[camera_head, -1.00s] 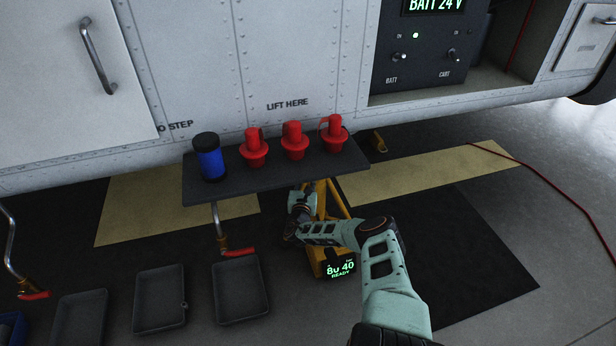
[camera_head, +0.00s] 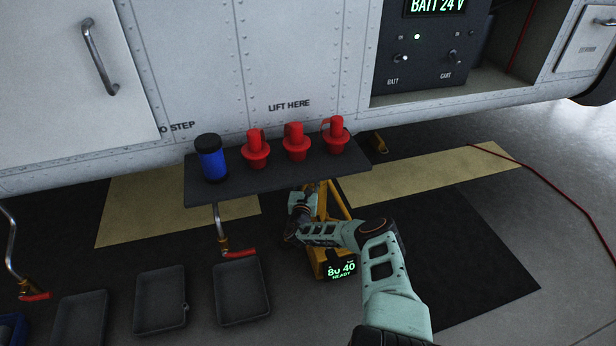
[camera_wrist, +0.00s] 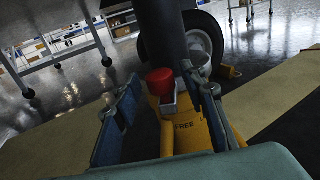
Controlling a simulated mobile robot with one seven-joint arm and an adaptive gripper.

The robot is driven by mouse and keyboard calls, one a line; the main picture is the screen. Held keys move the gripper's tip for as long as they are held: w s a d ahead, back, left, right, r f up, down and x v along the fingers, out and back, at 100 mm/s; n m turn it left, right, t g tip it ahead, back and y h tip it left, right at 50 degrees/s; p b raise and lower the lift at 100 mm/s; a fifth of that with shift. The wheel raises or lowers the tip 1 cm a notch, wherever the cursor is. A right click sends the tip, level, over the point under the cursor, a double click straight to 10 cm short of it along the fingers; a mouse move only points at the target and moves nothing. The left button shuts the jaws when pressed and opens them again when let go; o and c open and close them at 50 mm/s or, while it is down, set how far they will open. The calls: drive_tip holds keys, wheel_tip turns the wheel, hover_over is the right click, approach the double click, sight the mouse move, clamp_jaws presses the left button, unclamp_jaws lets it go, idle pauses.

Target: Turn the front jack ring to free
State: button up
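The yellow jack (camera_head: 335,206) stands on the floor below the helicopter's side, with a lit display (camera_head: 341,269) reading "80 40 READY". In the wrist view, the yellow jack body (camera_wrist: 184,140) carries the word "FREE". A red cap on a grey piece (camera_wrist: 160,80) sits just above that word, in front of a dark upright column (camera_wrist: 160,30). I cannot tell for certain which part is the ring. My gripper (camera_wrist: 163,103) is open, its fingers on either side of the red-capped piece, with no clear contact. In the head view my arm partly hides the jack.
A dark shelf (camera_head: 275,180) with a blue canister (camera_head: 211,160) and three red plugs (camera_head: 296,143) overhangs my gripper. Dark trays (camera_head: 240,292) and a red-handled crank (camera_head: 222,235) are to the left. A red cable (camera_head: 560,190) lies right. Floor right of the jack is clear.

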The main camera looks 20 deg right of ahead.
drive_tip(key=shift+s, duration=0.1)
drive_tip(key=v, duration=1.2)
